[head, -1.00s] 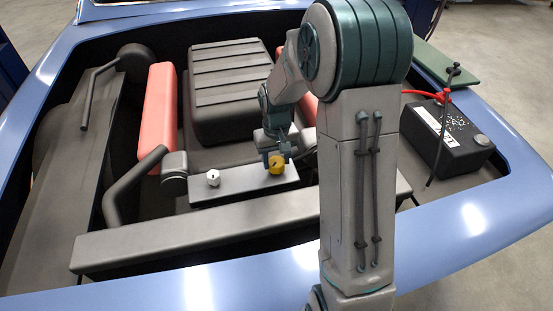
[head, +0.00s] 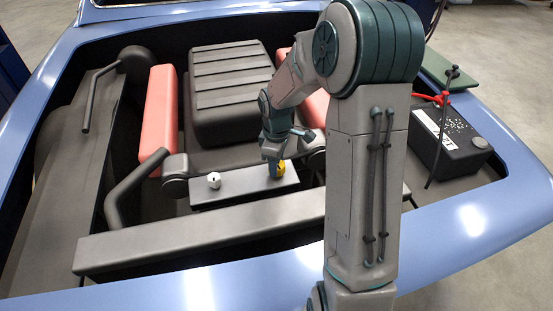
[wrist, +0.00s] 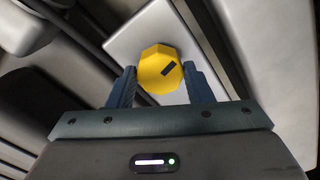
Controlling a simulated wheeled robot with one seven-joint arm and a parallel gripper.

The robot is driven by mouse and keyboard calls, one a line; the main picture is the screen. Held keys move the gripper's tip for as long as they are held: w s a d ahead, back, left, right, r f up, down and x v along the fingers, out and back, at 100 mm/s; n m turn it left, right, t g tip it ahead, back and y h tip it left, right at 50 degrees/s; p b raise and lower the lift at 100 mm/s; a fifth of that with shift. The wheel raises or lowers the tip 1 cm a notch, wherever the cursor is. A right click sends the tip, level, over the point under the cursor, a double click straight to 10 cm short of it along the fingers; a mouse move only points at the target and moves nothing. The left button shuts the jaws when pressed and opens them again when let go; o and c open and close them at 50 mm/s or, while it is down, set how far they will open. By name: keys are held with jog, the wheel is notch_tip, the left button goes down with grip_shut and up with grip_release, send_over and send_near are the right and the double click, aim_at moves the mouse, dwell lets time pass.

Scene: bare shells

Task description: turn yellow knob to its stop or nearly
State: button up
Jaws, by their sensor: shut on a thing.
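The yellow knob (head: 281,169) sits on the right part of a grey panel (head: 235,192) in the engine bay. In the head view my gripper (head: 274,165) is down at the knob and partly covers it. In the wrist view the knob (wrist: 158,68) is a faceted yellow disc with a dark mark pointing to the upper right. It lies between the two fingers of my gripper (wrist: 160,80), which are shut on its sides. The knob's stop cannot be made out.
A white knob (head: 214,180) stands on the panel's left part. A dark ribbed engine block (head: 232,85) lies behind. A black battery (head: 450,140) with a red cable is at the right. A grey crossbar (head: 200,236) runs in front.

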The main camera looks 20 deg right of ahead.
jog(key=n+p, duration=0.1)
jog(key=n, duration=0.1)
jog(key=n+p, duration=0.1)
jog(key=n, duration=0.1)
jog(key=shift+r+n, duration=0.2)
jog(key=shift+n, duration=0.1)
jog(key=n+p, duration=0.2)
jog(key=n, duration=0.1)
jog(key=shift+n, duration=0.4)
jog(key=n+p, duration=0.2)
jog(key=n, duration=0.1)
jog(key=shift+p, duration=0.4)
jog(key=shift+f+n+p, duration=0.1)
jog(key=shift+n+p, duration=1.1)
jog(key=shift+n, duration=0.7)
jog(key=o, duration=1)
notch_tip(320, 180, up, 14)
jog(key=shift+f, duration=0.15)
